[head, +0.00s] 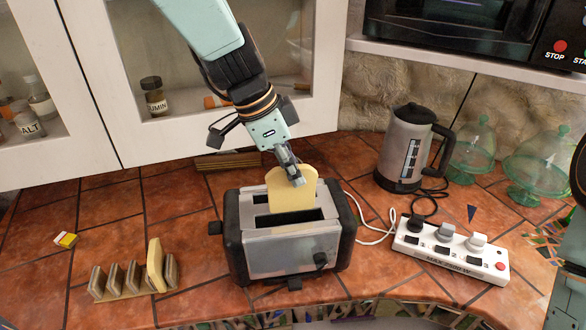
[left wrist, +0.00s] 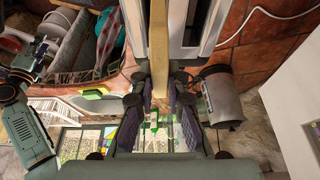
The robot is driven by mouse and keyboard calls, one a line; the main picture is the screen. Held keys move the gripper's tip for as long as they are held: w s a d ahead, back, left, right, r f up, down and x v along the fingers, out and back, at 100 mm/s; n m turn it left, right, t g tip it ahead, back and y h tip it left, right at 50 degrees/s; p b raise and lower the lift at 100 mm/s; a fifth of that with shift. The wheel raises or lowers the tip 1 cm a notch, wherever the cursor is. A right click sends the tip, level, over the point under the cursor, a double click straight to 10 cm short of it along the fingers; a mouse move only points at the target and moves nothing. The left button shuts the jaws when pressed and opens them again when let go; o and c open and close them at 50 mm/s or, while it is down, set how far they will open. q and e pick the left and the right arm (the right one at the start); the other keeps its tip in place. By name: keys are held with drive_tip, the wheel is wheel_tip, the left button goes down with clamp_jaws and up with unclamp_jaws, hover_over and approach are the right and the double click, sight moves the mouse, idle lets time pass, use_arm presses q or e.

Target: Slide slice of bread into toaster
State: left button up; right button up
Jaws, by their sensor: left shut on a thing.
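A pale yellow slice of bread (head: 285,188) stands upright at the rear slot of the silver and black toaster (head: 285,255). Its lower edge is hidden inside the slot; how deep it sits I cannot tell. My left gripper (head: 293,172) is shut on the slice near its top right. In the left wrist view the slice (left wrist: 159,45) shows edge-on between the fingers of my left gripper (left wrist: 160,90). The toaster's front slot looks empty. Part of my right arm is at the right edge of the head view; its fingers are not clear.
A kettle (head: 405,150) stands back right, with a power strip (head: 450,254) in front and green glass domes beyond. A small yellow item (head: 66,240) lies left. Cupboards stand close behind my arm.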

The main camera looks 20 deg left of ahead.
use_arm(q)
drive_tip(key=shift+s+a+r, duration=0.1)
drive_tip(key=shift+s+r, duration=0.05)
drive_tip(key=shift+s, duration=0.3)
drive_tip(key=shift+w+f, duration=0.2)
drive_tip(key=shift+w, duration=0.2)
drive_tip(key=shift+s+b, duration=0.25)
drive_tip(key=shift+b, duration=0.05)
drive_tip(key=shift+s+r, duration=0.2)
drive_tip(key=shift+s, duration=0.05)
drive_tip(key=shift+w+f, duration=0.15)
drive_tip(key=shift+w, duration=0.2)
drive_tip(key=shift+s+a, duration=0.1)
drive_tip(key=shift+s, duration=0.35)
drive_tip(key=shift+w, duration=0.2)
drive_tip(key=shift+s+f+b, duration=0.1)
drive_tip(key=shift+s+b, duration=0.05)
drive_tip(key=shift+b, duration=0.3)
